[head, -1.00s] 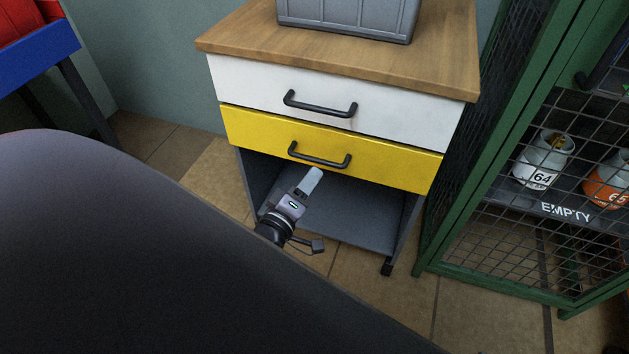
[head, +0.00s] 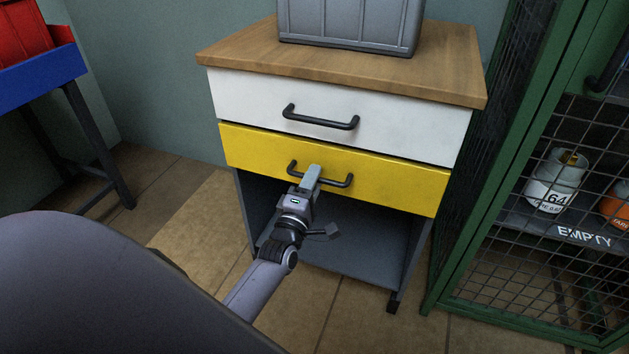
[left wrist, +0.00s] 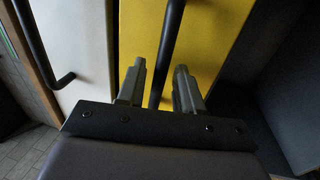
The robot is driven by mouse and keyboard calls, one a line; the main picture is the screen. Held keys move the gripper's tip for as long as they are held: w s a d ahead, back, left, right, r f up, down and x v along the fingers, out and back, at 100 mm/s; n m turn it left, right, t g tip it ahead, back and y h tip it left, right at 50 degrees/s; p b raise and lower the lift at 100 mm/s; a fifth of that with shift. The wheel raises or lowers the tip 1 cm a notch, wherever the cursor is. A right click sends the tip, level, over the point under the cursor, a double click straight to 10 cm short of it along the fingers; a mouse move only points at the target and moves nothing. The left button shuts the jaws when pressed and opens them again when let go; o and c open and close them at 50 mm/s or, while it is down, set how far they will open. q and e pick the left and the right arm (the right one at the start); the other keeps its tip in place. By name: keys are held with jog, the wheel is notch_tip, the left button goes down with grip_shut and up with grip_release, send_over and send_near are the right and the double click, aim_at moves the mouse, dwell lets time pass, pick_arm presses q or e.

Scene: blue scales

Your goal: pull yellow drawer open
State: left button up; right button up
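The yellow drawer (head: 395,185) sits below a white drawer in a wooden-topped cabinet, and its front looks flush with the white one. Its black bar handle (head: 338,183) shows in the head view, partly covered by my left gripper (head: 311,173). In the left wrist view the yellow front (left wrist: 212,38) fills the middle, and the dark handle (left wrist: 170,40) runs between the two fingers of my left gripper (left wrist: 160,75). The fingers stand apart with gaps on both sides of the bar. My right gripper is not in view.
The white drawer (head: 400,118) with its own handle (head: 320,118) is above. A grey crate (head: 350,25) stands on the cabinet top (head: 240,52). An open shelf space (head: 370,240) lies below. A green mesh cage (head: 465,225) stands close on the right, a blue-topped table (head: 40,70) at left.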

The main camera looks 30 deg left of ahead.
pick_arm(q)
jog(key=shift+w+a+r, duration=0.1)
jog(key=shift+w+a, duration=0.05)
jog(key=shift+w, duration=0.35)
grip_shut()
